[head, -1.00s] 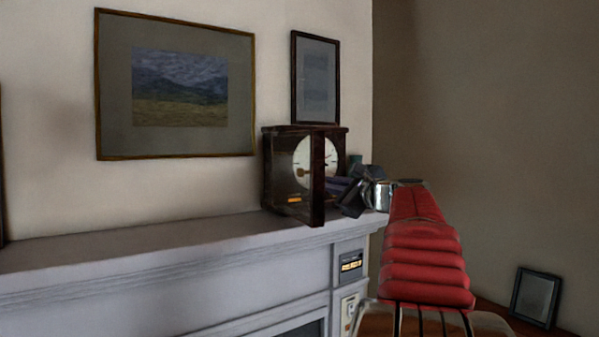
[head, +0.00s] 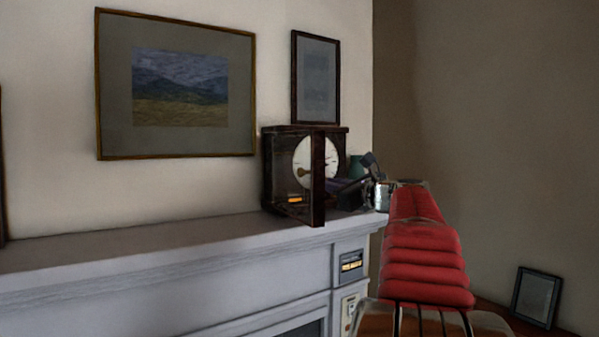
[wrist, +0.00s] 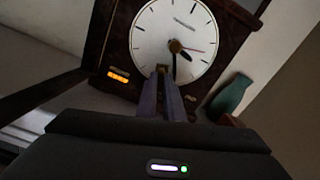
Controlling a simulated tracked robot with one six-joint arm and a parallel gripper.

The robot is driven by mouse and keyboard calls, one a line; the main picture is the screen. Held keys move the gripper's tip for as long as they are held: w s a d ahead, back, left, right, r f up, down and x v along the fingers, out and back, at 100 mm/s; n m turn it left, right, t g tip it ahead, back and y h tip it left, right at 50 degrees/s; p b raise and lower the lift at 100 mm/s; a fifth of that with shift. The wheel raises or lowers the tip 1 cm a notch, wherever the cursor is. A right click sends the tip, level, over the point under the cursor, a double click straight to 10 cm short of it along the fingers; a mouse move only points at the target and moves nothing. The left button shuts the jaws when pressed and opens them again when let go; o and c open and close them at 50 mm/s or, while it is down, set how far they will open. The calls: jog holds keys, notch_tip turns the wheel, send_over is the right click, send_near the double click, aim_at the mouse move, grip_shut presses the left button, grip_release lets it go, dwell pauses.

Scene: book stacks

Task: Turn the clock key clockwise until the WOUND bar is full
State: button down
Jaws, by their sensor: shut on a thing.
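The clock (head: 268,172) stands on the mantel, a dark wooden case with a white dial (head: 305,152) and its glass door swung open. The dial also shows in the wrist view (wrist: 160,30). A short orange lit bar (wrist: 118,75) shows on the case beside the dial, and in the head view (head: 295,199). I cannot read its label or tell how full it is. The open door partly hides my fingers in the head view.
The open door's dark edge (head: 318,185) stands out in front of the dial. A green vase (wrist: 232,95) stands close to the right of the clock. The mantel (head: 150,235) is clear to the left. Framed pictures (head: 177,85) hang on the wall above.

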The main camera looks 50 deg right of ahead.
jog(key=m, duration=0.3)
jog(key=shift+w+f, duration=0.15)
jog(key=shift+f, duration=0.05)
jog(key=c, duration=2.2)
grip_release()
jog(key=shift+o, duration=1.4)
jog(key=shift+r, duration=0.15)
jog(key=shift+s, duration=0.2)
jog(key=v, duration=0.6)
jog(key=shift+s, duration=0.35)
jog(key=shift+s+a, duration=0.1)
